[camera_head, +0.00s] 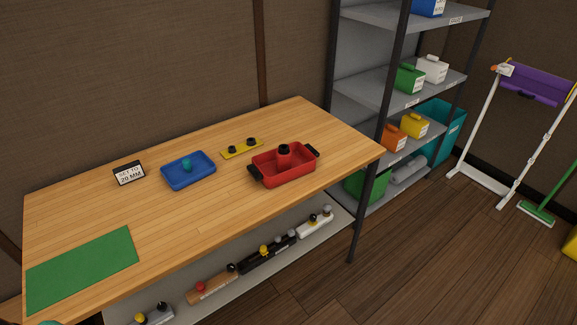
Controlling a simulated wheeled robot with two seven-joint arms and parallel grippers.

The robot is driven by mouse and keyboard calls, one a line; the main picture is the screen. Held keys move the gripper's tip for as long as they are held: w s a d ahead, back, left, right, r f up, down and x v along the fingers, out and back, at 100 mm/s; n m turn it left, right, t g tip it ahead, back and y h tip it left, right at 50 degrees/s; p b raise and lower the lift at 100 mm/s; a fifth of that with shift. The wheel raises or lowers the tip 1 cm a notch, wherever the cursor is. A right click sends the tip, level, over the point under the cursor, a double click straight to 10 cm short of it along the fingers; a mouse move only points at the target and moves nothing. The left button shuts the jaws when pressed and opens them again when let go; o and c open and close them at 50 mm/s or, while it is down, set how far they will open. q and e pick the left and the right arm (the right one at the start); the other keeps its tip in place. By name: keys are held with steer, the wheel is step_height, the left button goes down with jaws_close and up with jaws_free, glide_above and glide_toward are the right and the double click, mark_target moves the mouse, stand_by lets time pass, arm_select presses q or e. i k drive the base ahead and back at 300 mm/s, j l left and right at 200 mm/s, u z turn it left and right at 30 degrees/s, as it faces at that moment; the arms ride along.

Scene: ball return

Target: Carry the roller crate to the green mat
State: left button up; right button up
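A red crate (294,177) with black handles at its two ends sits on the wooden table (205,232), right of the middle. A dark red cylindrical piece with a black top (284,151) stands in it; this looks like the roller. The green mat (84,268) lies flat and bare at the table's front left corner. The crate and the mat are well apart.
A blue tray (189,183) with a teal knobbed piece lies between crate and mat, toward the back. A yellow plate (242,149) with black knobs and a small sign (129,173) stand behind. A shelf rack (400,95) adjoins the table's right end. The front middle tabletop is clear.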

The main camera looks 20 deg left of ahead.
mark_target(81, 266)
steer(key=i+l+u, duration=0.15)
steer(key=u, duration=0.3)
steer(key=i+l+u, duration=0.15)
steer(key=u, duration=0.3)
steer(key=i+l+u, duration=0.1)
steer(key=l+u, duration=0.2)
steer(key=u, duration=0.15)
